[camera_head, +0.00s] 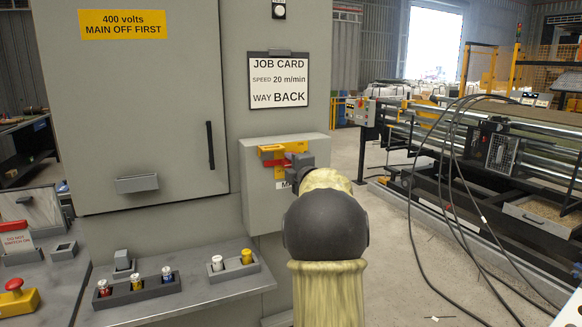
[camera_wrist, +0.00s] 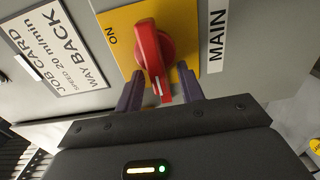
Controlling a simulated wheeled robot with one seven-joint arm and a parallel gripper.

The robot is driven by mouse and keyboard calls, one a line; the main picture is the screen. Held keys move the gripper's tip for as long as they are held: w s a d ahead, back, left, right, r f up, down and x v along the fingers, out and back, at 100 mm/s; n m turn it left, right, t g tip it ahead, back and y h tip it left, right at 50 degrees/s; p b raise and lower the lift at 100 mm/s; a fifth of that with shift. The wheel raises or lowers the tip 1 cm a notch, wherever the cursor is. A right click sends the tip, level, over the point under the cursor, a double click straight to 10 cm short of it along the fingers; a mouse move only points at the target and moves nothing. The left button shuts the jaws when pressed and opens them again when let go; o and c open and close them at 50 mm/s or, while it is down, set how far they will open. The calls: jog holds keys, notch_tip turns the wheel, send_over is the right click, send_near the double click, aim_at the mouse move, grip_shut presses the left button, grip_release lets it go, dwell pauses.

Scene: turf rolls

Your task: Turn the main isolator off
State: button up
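The main isolator is a red rotary handle (camera_wrist: 152,55) on a yellow plate (camera_wrist: 118,45), with a MAIN label (camera_wrist: 217,35) beside it. The word ON shows on the plate. The handle's white-marked end points toward my gripper's palm, roughly a quarter turn away from ON. No OFF mark is visible. My gripper (camera_wrist: 160,72) has its two purple fingers apart, one on each side of the handle, with gaps showing. In the head view, the yellow plate (camera_head: 269,151) and part of the red handle (camera_head: 270,163) show on a grey box; my gripper (camera_head: 299,162) partly hides them.
A job card (camera_head: 279,80) hangs above the box. A cabinet door (camera_head: 140,110) with a "400 volts MAIN OFF FIRST" sign (camera_head: 124,24) stands left. Loose black cables (camera_head: 450,160) hang at right.

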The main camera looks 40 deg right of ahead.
jog(key=shift+s, duration=0.15)
jog(key=b+v, duration=0.1)
jog(key=v, duration=1.6)
jog(key=shift+a+b, duration=0.15)
jog(key=shift+b, duration=0.15)
